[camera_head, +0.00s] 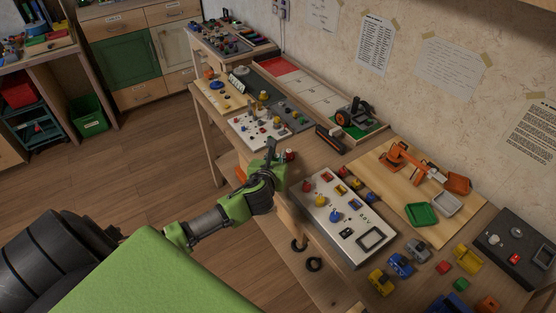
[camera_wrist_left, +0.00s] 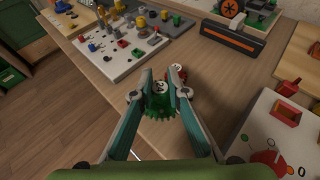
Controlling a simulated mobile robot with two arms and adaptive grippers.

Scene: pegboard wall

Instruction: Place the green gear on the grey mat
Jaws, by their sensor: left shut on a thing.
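The green gear (camera_wrist_left: 159,106) is between the two fingers of my left gripper (camera_wrist_left: 161,80) in the left wrist view, with its teeth showing below the fingers. The gripper is shut on it. In the head view my left gripper (camera_head: 270,150) is over the front edge area of the long wooden bench, and the gear is not clearly visible there. A dark grey mat (camera_head: 292,113) lies on the bench behind the white peg board, away from the gripper. It also shows at the top of the left wrist view (camera_wrist_left: 178,24). My right gripper is not in view.
A white board with pegs and coloured parts (camera_head: 250,130) lies beyond the gripper. A small red part (camera_head: 290,155) is close to the gripper. A white control panel (camera_head: 325,200) is to the right. Bare wood lies between the boards.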

